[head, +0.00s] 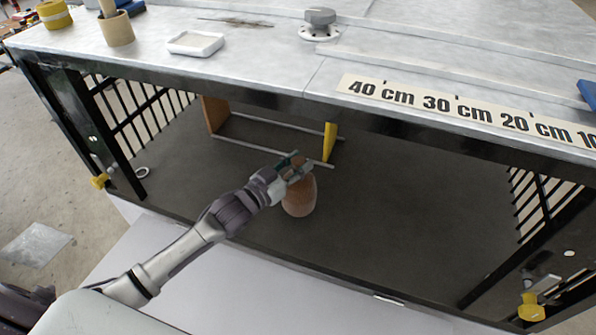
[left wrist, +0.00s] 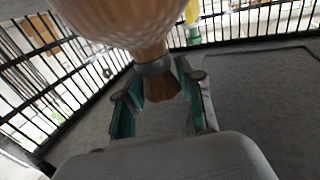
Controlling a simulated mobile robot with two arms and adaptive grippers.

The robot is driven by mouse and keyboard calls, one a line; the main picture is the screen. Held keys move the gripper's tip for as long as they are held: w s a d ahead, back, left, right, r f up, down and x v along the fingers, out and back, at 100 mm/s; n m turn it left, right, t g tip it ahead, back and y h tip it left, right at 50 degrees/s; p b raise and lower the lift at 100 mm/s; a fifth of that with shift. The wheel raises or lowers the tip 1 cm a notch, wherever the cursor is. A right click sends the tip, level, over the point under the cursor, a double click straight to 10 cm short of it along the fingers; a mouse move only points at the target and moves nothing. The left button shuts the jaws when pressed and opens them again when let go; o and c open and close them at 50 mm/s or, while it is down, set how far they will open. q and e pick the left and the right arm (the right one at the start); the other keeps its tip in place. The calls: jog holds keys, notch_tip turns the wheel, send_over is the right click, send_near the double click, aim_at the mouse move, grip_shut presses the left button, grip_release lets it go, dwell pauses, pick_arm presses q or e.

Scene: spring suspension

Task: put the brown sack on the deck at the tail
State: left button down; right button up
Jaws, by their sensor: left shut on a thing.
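The brown sack (head: 299,199) is a rounded, tan-brown bag over the dark deck (head: 410,205) inside the black frame. My left gripper (head: 298,168) is shut on its top from the left. In the left wrist view the sack's body (left wrist: 125,15) fills the top, and its tied neck (left wrist: 155,68) sits between the fingers (left wrist: 162,92). I cannot tell whether the sack's bottom touches the deck. My right gripper is out of view. Nothing visible marks which end of the deck is the tail.
A low rack with a brown end (head: 215,114), a yellow end (head: 330,141) and metal rails stands behind the sack. Barred sides (head: 130,110) close the deck's left and right. The grey bench top (head: 260,65) overhangs it. The deck's right half is clear.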

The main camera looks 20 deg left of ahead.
aim_at(299, 185)
pick_arm(q)
jog(key=shift+f, duration=1.3)
jog(key=shift+f, duration=0.1)
jog(key=c, duration=0.7)
grip_release()
jog(key=shift+f, duration=0.15)
